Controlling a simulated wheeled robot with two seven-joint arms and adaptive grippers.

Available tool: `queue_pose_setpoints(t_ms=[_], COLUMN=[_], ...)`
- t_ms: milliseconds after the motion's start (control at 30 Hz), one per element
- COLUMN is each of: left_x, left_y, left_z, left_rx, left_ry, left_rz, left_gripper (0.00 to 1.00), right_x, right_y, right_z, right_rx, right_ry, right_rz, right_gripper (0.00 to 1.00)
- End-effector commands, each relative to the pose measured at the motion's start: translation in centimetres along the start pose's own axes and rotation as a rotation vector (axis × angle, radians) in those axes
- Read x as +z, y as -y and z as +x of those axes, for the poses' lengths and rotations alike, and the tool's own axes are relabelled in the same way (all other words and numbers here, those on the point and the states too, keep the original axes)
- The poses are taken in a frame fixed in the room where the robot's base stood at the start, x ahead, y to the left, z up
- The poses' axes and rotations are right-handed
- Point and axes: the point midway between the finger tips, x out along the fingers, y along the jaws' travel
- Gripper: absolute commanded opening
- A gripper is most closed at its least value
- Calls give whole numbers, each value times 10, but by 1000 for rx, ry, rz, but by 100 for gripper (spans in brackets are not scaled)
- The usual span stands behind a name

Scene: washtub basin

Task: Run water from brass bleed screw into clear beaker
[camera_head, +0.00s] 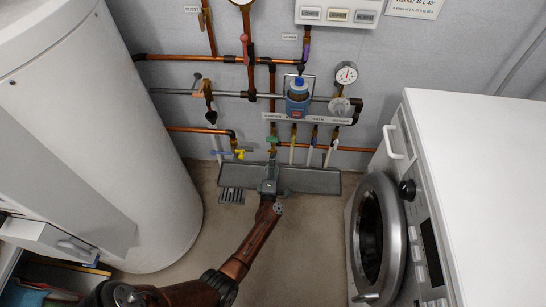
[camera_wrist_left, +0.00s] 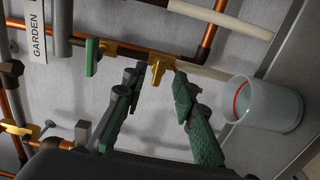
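In the left wrist view, a small brass bleed screw (camera_wrist_left: 157,72) sits on a brass fitting in the pipe line. My left gripper (camera_wrist_left: 158,82) is open, with its two green-padded fingers on either side of the screw; I cannot tell whether they touch it. A clear beaker (camera_wrist_left: 270,112) with a red line stands beside the end of a pale pipe, at the right of this view. I see no water in it. In the head view my left gripper (camera_head: 271,164) is low at the wall, hiding the screw and beaker. My right gripper is not in view.
A green-handled valve (camera_wrist_left: 92,56) is close to my fingers. A grey trough (camera_head: 312,181) runs along the wall foot. A washing machine (camera_head: 480,150) with its round door open stands right, a white tank (camera_head: 90,130) left. A blue bottle (camera_head: 298,97) is among the copper pipes.

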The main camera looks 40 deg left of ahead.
Motion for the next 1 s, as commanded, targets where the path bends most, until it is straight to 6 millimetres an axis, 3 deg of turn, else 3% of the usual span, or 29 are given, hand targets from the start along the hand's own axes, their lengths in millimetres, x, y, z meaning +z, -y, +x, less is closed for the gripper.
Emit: queue_pose_setpoints(t_ms=[100,333,1000], left_x=[0,1,1], left_y=[1,0,0], left_z=[-20,-41,-44], left_rx=[-2,0,0], left_ry=[-1,1,1], left_rz=[-2,-1,0], left_gripper=[26,26,26], right_x=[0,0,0], right_y=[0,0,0], right_z=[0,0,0], right_rx=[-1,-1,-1], right_ry=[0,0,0], right_rz=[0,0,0], right_gripper=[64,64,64])
